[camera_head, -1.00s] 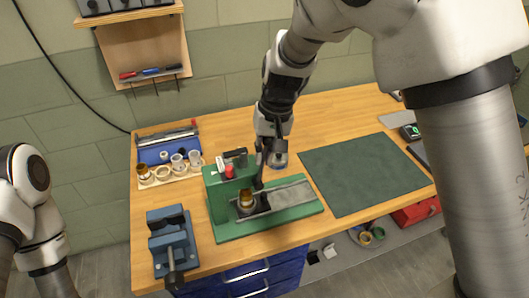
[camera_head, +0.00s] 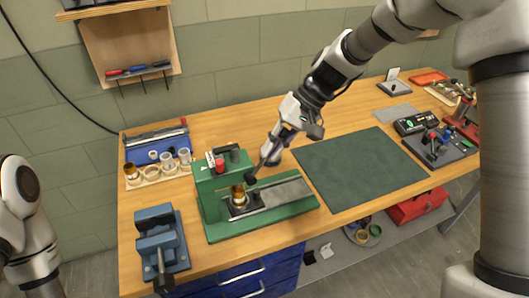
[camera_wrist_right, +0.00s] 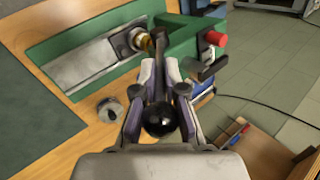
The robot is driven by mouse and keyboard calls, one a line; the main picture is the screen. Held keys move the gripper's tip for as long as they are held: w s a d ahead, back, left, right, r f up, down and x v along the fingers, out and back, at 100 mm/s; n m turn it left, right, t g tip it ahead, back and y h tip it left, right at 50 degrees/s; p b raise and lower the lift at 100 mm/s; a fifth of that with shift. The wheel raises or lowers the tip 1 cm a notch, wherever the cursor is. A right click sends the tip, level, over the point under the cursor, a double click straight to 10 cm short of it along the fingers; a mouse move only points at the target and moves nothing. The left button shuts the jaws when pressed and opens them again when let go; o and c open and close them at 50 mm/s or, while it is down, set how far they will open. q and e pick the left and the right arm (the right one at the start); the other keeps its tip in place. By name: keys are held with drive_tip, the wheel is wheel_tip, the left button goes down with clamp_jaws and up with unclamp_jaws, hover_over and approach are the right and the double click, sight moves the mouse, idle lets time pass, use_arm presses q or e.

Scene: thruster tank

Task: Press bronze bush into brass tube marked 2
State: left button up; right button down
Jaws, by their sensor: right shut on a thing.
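A brass-coloured tube (camera_head: 238,194) stands upright in the dark nest of the green press (camera_head: 262,228). It also shows in the right wrist view (camera_wrist_right: 142,39), partly hidden by the press lever. I cannot make out the bush or a number on the tube. My right gripper (camera_head: 278,138) is shut on the press lever, and its fingers lie on both sides of the shaft. The lever's black ball knob (camera_wrist_right: 158,117) sits between the fingers in the right wrist view. Another brass-coloured piece (camera_head: 131,173) stands in the wooden rack at the left. My left gripper is out of view.
A blue vise (camera_head: 160,242) stands at the front left. The rack (camera_head: 152,175) holds several pale cups beside a blue tray. A grey metal piece (camera_wrist_right: 109,110) lies on the bench behind the press. A green mat (camera_head: 360,170) leaves clear room to the right.

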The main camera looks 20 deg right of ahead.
drive_tip(key=d+f+y+b, duration=0.4)
drive_tip(key=f+y+b, duration=0.4)
drive_tip(key=b, duration=0.5)
drive_tip(key=shift+y, duration=0.4)
drive_tip(key=shift+d+f, duration=0.1)
drive_tip(key=c, duration=1.2)
unclamp_jaws()
drive_tip(key=shift+c, duration=0.2)
drive_tip(key=shift+w, duration=0.15)
